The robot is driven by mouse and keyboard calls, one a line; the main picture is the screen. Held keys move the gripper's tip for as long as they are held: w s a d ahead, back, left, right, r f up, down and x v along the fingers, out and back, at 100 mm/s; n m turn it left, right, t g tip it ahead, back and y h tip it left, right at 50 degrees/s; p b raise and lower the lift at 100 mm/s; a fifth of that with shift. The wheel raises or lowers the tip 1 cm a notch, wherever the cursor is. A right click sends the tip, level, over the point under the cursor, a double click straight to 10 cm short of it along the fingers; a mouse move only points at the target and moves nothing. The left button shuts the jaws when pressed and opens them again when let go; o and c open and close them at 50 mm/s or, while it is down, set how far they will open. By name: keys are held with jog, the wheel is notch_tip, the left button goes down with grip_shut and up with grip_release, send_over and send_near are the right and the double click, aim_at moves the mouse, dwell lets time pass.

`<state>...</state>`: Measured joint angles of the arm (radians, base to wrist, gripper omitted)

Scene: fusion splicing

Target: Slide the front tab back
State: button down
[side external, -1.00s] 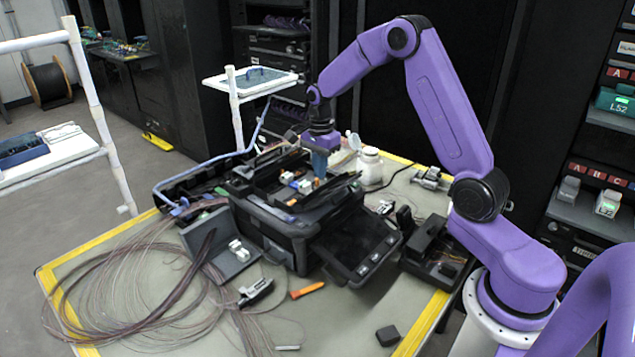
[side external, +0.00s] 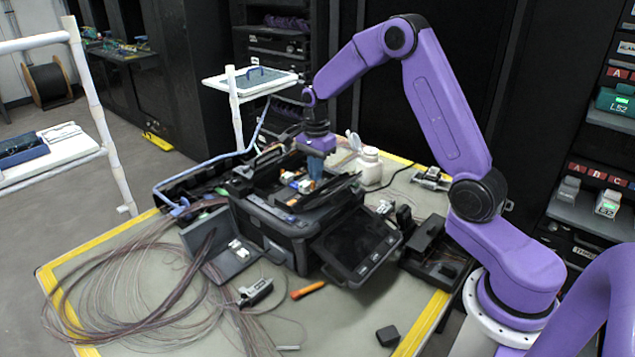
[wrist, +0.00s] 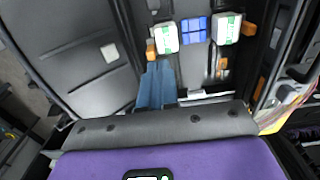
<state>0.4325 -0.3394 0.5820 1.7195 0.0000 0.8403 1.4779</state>
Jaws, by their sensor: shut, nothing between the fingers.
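The fusion splicer (side external: 270,222) stands on the table with its top open. In the wrist view, its work area has two white-and-green blocks (wrist: 227,28) with a blue block (wrist: 195,30) between them. Small orange tabs sit around these blocks, one at the left (wrist: 150,50) and one lower right of the middle (wrist: 222,65). I cannot tell which is the front tab. My gripper (side external: 316,182) points down into the open top. Its blue fingers (wrist: 157,85) are together and empty, just below the left block and close to the left orange tab. Whether they touch it is unclear.
The splicer's screen panel (side external: 357,245) tilts out at its front. A white bottle (side external: 369,166) stands behind it. Thin fibre coils (side external: 120,290) cover the table's left. A grey holder (side external: 255,292) and an orange tool (side external: 307,290) lie in front.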

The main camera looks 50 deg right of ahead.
jog(key=shift+a, duration=0.3)
notch_tip(320, 180, up, 6)
jog(key=shift+d, duration=0.2)
dwell(1.0)
jog(key=shift+a, duration=0.1)
jog(key=s+a+r+n, duration=0.3)
jog(key=s+a+n, duration=1.2)
jog(key=s, duration=0.1)
jog(key=s+f+n, duration=0.1)
jog(key=s+n, duration=1.4)
jog(key=s, duration=0.4)
jog(key=shift+s+d+n, duration=0.3)
jog(key=shift+s+d, duration=0.05)
jog(key=shift+d, duration=0.05)
